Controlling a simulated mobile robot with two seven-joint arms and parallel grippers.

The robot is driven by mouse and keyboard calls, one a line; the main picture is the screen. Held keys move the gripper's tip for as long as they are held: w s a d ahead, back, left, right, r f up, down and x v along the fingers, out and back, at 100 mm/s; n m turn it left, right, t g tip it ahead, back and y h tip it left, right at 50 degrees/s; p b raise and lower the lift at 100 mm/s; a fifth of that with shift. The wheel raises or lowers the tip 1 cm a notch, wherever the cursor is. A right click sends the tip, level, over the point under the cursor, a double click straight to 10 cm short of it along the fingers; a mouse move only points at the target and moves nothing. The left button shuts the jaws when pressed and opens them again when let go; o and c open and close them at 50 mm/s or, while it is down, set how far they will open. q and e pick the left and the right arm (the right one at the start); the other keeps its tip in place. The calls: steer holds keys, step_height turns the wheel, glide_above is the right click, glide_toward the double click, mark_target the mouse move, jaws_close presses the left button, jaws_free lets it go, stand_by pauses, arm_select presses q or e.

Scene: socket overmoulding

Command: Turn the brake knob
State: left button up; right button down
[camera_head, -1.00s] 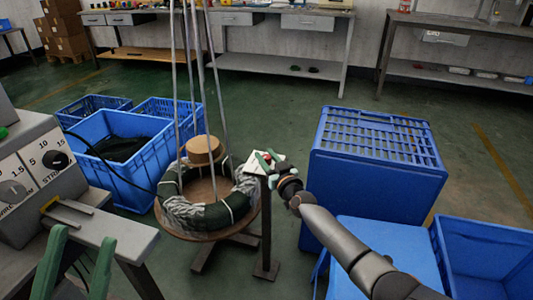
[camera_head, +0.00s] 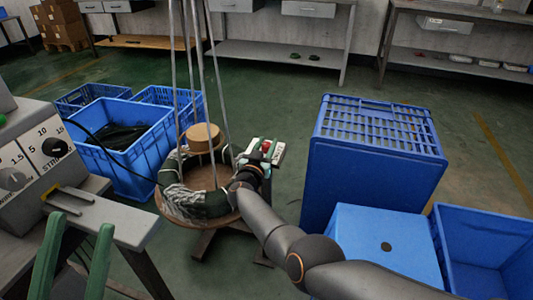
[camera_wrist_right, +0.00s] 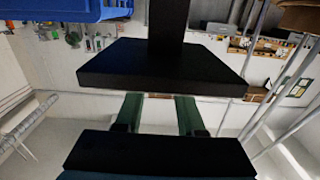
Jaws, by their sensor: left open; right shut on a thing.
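The brake knob's small panel (camera_head: 279,154) is a pale plate on a post beside the wire coil, in the head view. My right gripper (camera_head: 263,147) is at this panel with its green fingers shut. A small red part (camera_head: 267,146) shows between or beside the fingers. The knob itself is mostly hidden, so its angle cannot be told. My left gripper (camera_head: 81,221) is open and empty at the lower left, in front of the machine.
A wire coil (camera_head: 205,203) lies on a round stand with tall metal rods, close to my right gripper. Blue crates (camera_head: 140,170) stand behind it at left. A large blue crate (camera_head: 350,170) stands close at right. A grey machine (camera_head: 40,170) stands at left.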

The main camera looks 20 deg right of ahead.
arm_select(q)
steer(key=shift+g, duration=0.4)
steer(key=shift+w+d+f+b, duration=0.1)
steer(key=shift+d+f+b, duration=0.1)
steer(key=shift+f+b, duration=0.95)
steer(key=shift+w+d+f+b, duration=0.15)
steer(key=shift+f+b, duration=0.6)
steer(key=shift+f, duration=0.8)
arm_select(e)
steer(key=shift+w+d+r+m+g+h, duration=0.1)
steer(key=shift+r+m+g+h, duration=0.05)
steer(key=shift+m+g+h, duration=0.85)
arm_select(q)
steer(key=shift+r, duration=0.1)
arm_select(e)
steer(key=c, duration=0.5)
jaws_free()
arm_select(q)
steer(key=shift+s+a+r, duration=0.1)
